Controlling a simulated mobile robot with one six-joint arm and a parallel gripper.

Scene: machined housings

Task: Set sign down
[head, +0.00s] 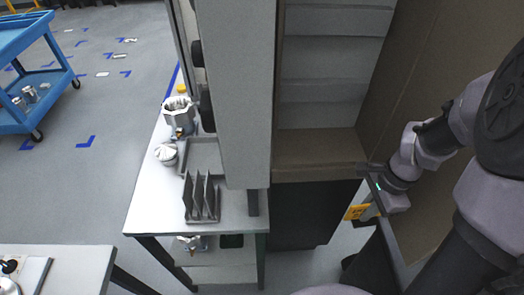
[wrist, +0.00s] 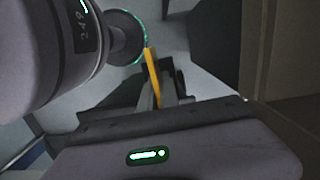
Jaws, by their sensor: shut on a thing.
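The sign (head: 356,212) is a small yellow plate with dark marks, low at the right of the head view, in front of a dark opening. My gripper (head: 373,208) is shut on it and holds it in the air, just right of the cabinet's dark base. In the wrist view the sign (wrist: 152,76) shows edge-on as a thin yellow strip at the fingers of my gripper (wrist: 160,92). The fingers partly hide the sign, and its writing cannot be read.
A tall cabinet (head: 238,90) with brown-walled shelving stands close to my arm. A white workbench (head: 150,215) on its left holds metal housings, a tray and a rack of upright plates. A blue cart (head: 55,95) stands at far left. Grey floor between them is open.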

